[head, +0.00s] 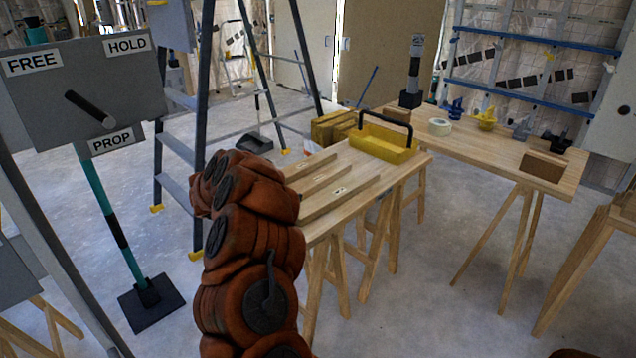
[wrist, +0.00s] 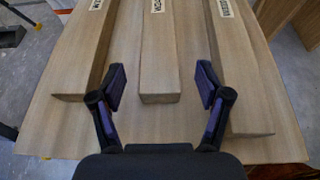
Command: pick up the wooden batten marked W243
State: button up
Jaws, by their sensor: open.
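Three wooden battens with white labels lie side by side on a wooden trestle table (wrist: 120,135). In the wrist view they are the left batten (wrist: 84,55), the middle batten (wrist: 159,60) and the right batten (wrist: 240,75). The labels are too small and blurred for me to tell which one reads W243. My gripper (wrist: 161,76) is open and empty, one finger on each side of the middle batten's near end in the picture. I cannot tell its height above the batten. In the head view the battens (head: 340,195) show partly behind my arm, and my gripper is hidden.
A yellow tote with a black handle (head: 385,145) stands at the table's far end. A second table (head: 480,150) holds tape and several clamps. A stepladder (head: 203,130) stands left of my arm. A grey panel (head: 85,80) marked FREE, HOLD and PROP is at far left.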

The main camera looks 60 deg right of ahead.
aim_at(298, 190)
jog(key=shift+p+x, duration=0.4)
jog(key=shift+x, duration=2.25)
jog(key=c, duration=1.4)
jog(key=shift+r, duration=0.15)
